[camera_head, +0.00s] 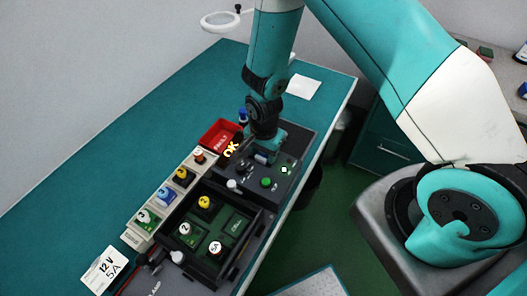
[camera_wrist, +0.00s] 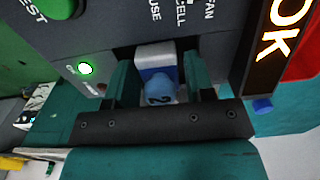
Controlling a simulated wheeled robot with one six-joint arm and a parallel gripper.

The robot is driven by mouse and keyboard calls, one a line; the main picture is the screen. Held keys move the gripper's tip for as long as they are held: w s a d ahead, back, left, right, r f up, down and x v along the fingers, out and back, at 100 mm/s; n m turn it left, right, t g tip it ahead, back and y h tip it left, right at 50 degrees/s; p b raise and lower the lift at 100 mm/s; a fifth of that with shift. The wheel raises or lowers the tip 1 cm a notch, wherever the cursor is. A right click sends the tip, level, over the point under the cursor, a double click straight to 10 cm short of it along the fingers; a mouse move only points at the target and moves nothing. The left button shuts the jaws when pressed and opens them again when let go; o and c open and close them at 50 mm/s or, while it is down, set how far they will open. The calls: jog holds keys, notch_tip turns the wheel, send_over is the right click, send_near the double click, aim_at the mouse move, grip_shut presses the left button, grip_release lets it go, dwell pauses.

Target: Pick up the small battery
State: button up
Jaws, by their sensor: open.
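A small white and blue battery (camera_wrist: 157,80) marked "2" sits at the tester panel by the CELL label, in the wrist view. It also shows in the head view (camera_head: 262,157), partly hidden by my gripper. My gripper (camera_wrist: 160,72) is open, with one teal finger on each side of the battery. Whether the fingers touch it I cannot tell. In the head view my gripper (camera_head: 268,148) is down over the dark tester panel (camera_head: 245,187).
A lit "OK" sign (camera_head: 231,150) and a red FAULT bin (camera_head: 219,136) stand close by. A green light (camera_head: 284,169) and green button (camera_head: 266,182) are on the panel. A rack (camera_head: 135,226) and a dark tray (camera_head: 257,231) hold several round-topped items. The far bench is mostly clear.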

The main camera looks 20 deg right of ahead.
jog(key=c, duration=0.8)
